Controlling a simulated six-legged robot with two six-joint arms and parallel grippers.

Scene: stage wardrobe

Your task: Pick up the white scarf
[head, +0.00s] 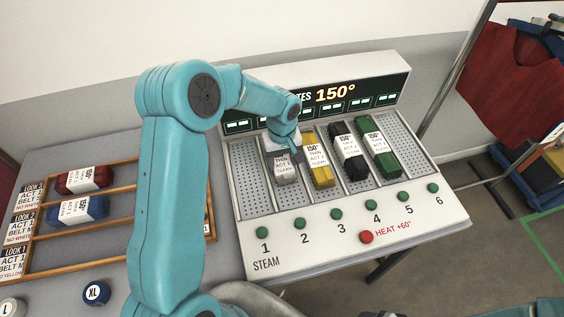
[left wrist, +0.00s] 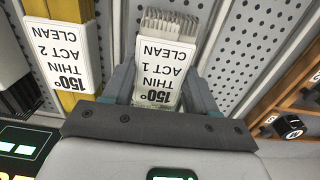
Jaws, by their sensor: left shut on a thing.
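The white scarf (head: 286,173) is a folded bundle with a label reading 150°, THIN, ACT 1, CLEAN. It lies in the second slot from the left of the steam station (head: 333,224). My left gripper (head: 284,147) is at the scarf's far end, shut on it. In the left wrist view, the two fingers (left wrist: 158,90) are on either side of the labelled scarf (left wrist: 182,22), whose fringed end points away. Whether the scarf is lifted off the slot floor cannot be told. My right gripper is not in view.
A yellow scarf (head: 318,169), a black one (head: 348,159) and a green one (head: 376,155) fill neighbouring slots. The outer slots are empty. A wooden rack (head: 120,214) holds red (head: 83,179) and blue (head: 77,211) bundles at left. A red heat button (head: 366,237) is in front.

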